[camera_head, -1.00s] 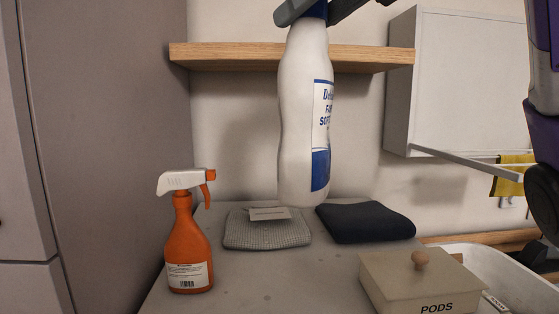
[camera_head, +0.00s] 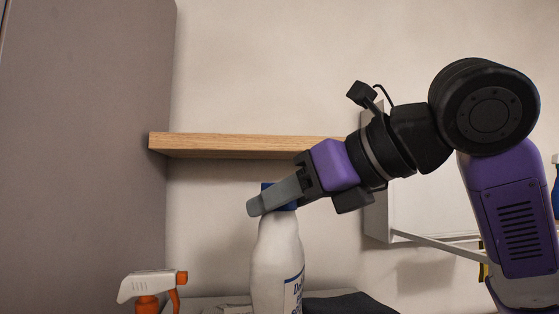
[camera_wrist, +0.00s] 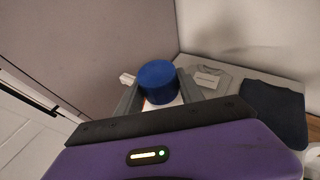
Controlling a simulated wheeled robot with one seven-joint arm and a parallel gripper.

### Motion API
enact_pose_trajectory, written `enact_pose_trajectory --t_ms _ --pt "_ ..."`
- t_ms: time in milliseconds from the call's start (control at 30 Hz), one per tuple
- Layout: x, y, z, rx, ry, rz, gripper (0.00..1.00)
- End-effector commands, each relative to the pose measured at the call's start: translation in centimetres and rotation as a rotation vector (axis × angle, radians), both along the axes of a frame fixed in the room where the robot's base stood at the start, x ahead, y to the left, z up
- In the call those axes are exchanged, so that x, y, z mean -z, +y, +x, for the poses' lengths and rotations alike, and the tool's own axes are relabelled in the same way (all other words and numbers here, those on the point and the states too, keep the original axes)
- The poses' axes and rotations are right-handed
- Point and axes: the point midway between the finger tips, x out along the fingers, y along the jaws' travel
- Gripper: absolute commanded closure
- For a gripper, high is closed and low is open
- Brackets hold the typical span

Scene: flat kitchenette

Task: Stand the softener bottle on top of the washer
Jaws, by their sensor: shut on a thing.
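The softener bottle (camera_head: 277,262) is white with a blue label and a blue cap. It hangs upright in the head view, its lower part cut off by the bottom edge of the picture. My gripper (camera_head: 272,196) is shut on the bottle at its cap and neck. In the wrist view the blue cap (camera_wrist: 157,80) sits between the fingers of my gripper (camera_wrist: 160,98). The washer top (camera_head: 196,304) shows only as a strip behind the bottle. Whether the bottle's base touches it is hidden.
An orange spray bottle (camera_head: 150,291) stands to the left. A grey folded cloth (camera_wrist: 212,78) and a dark folded cloth (camera_head: 345,303) lie behind and to the right. A wooden shelf (camera_head: 245,146) crosses the wall behind. A tall grey cabinet (camera_head: 85,150) bounds the left side.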

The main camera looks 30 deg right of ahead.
Motion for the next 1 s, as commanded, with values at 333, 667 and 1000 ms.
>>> enact_pose_trajectory --t_ms 333,667,1000 --pt "4.5 -0.1 0.0 0.001 -0.005 0.003 1.0" --pt "7.5 -0.1 0.0 0.001 -0.005 0.004 1.0" --pt "8.5 0.0 0.0 0.001 -0.007 0.002 1.0"
